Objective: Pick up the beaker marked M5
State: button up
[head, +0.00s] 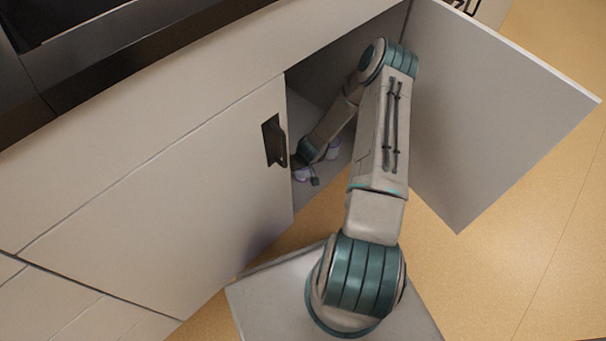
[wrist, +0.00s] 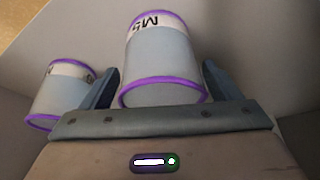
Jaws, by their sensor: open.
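The beaker marked M5 (wrist: 163,65) is a pale cylinder with purple rims and a white band. In the wrist view it stands between the two fingers of my gripper (wrist: 160,88), and its mark reads upside down. My gripper is open, with one finger on each side of the beaker. I cannot tell whether either finger touches it. In the head view my gripper (head: 306,168) is inside the open cabinet, low down, and mostly hidden by my arm and the cabinet front.
A second purple-rimmed beaker (wrist: 57,95) stands just left of the left finger, its mark unreadable. In the head view, the cabinet's open door (head: 500,110) is right of my arm. The closed door (head: 180,190) with a dark handle (head: 274,141) is on the left.

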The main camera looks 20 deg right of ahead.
jog(key=shift+w+f, duration=0.2)
jog(key=shift+f, duration=0.15)
jog(key=c, duration=1.1)
jog(key=shift+r, duration=0.15)
